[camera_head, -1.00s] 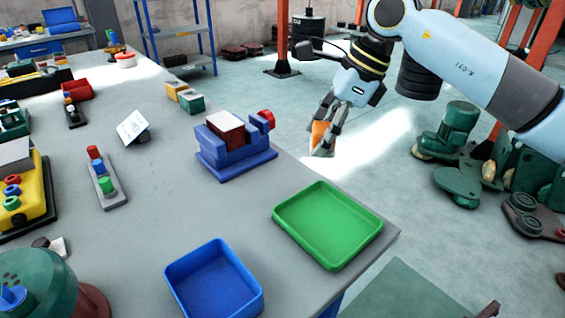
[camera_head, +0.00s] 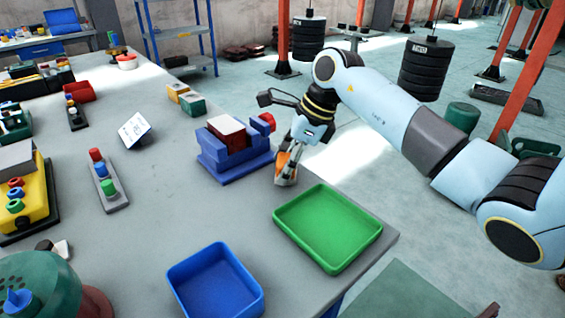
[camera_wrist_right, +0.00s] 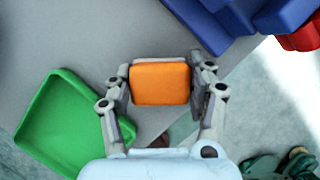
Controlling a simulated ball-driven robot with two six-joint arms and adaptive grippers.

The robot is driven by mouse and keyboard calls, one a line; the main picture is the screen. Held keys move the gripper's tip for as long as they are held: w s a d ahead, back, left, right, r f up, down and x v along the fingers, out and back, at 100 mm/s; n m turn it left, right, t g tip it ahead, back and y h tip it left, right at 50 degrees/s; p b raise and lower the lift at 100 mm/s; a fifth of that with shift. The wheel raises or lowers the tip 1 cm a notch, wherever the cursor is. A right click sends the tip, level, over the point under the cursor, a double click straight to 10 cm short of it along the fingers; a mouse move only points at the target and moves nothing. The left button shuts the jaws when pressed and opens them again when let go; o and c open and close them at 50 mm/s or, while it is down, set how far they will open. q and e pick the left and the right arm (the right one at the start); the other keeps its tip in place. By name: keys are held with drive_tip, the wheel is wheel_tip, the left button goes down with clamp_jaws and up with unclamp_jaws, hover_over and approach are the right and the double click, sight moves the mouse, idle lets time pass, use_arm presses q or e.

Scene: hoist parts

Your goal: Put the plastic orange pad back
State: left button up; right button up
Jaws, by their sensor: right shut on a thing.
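The orange pad (camera_wrist_right: 160,83) is a small block with rounded corners, held between the two fingers of my right gripper (camera_wrist_right: 160,90) in the right wrist view. In the head view my right gripper (camera_head: 287,172) points down near the table's right edge, between the blue vise and the green tray, with the orange pad (camera_head: 283,160) partly hidden by the fingers. The green tray (camera_head: 327,228) is empty. The blue tray (camera_head: 213,283) is empty too. My left gripper does not show.
The blue vise (camera_head: 233,168) holds a red block with a light top (camera_head: 227,131). A grey strip with coloured buttons (camera_head: 110,189) and a small tilted white sign (camera_head: 134,130) stand further left. The table (camera_head: 170,220) is bare in the middle.

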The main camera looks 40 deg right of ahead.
drive_tip(key=shift+f+b, duration=0.3)
drive_tip(key=o, duration=1.2)
drive_tip(key=shift+r, duration=0.1)
drive_tip(key=shift+r+p, duration=0.2)
drive_tip(key=shift+p, duration=0.1)
drive_tip(key=v, duration=1.2)
drive_tip(key=shift+b, duration=0.3)
drive_tip(key=shift+a, duration=0.1)
